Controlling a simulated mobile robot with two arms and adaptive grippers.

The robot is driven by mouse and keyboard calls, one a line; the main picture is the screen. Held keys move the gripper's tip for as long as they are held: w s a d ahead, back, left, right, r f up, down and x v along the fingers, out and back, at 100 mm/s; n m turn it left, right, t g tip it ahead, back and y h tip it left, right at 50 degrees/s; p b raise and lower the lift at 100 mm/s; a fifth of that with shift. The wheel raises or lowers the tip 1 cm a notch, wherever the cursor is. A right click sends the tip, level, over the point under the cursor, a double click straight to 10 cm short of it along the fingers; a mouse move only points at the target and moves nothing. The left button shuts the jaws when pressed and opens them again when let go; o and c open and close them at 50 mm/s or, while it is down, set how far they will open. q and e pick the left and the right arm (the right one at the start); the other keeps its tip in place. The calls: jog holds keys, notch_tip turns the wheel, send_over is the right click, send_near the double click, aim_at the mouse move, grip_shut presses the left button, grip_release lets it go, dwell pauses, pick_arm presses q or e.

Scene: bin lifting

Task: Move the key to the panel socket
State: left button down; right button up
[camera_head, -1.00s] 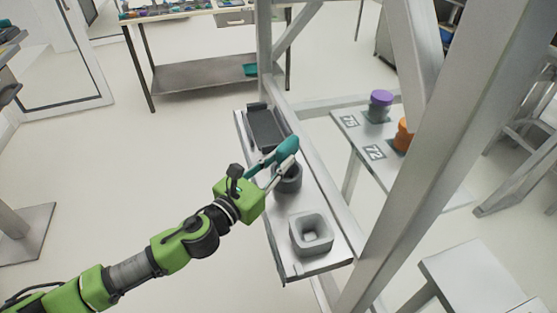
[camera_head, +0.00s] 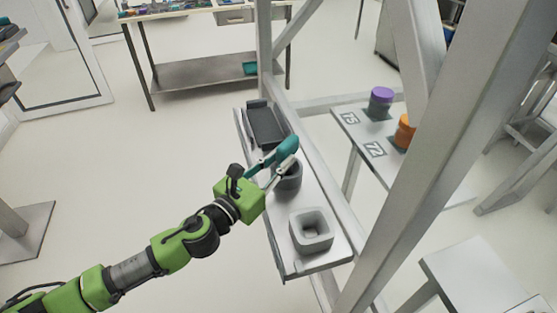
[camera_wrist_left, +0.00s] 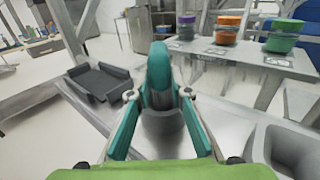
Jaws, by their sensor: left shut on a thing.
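The teal key (camera_head: 284,148) stands up from a dark grey round holder (camera_head: 290,178) on a narrow grey shelf (camera_head: 281,208). In the left wrist view the key (camera_wrist_left: 158,72) rises between the two fingertips, with its lower end inside or just behind the round holder (camera_wrist_left: 163,128). My left gripper (camera_head: 274,164) is shut on the key. A light grey square block with an opening (camera_head: 311,231) sits on the near end of the shelf; I cannot tell whether it is the panel socket. My right gripper is not in view.
A dark open tray (camera_head: 265,127) sits at the shelf's far end. A metal frame post (camera_head: 445,150) rises along the right. Behind it, a side table (camera_head: 350,122) carries a purple-lidded jar (camera_head: 380,104) and an orange one (camera_head: 403,134). The floor left of the shelf is clear.

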pick_arm(q)
jog(key=shift+f+b, duration=0.6)
jog(key=shift+f, duration=0.15)
dwell(0.4)
jog(key=c, duration=1.8)
grip_release()
jog(key=o, duration=0.6)
jog(key=shift+r, duration=0.1)
notch_tip(320, 180, up, 9)
jog(key=p, duration=0.9)
jog(key=shift+p, duration=0.4)
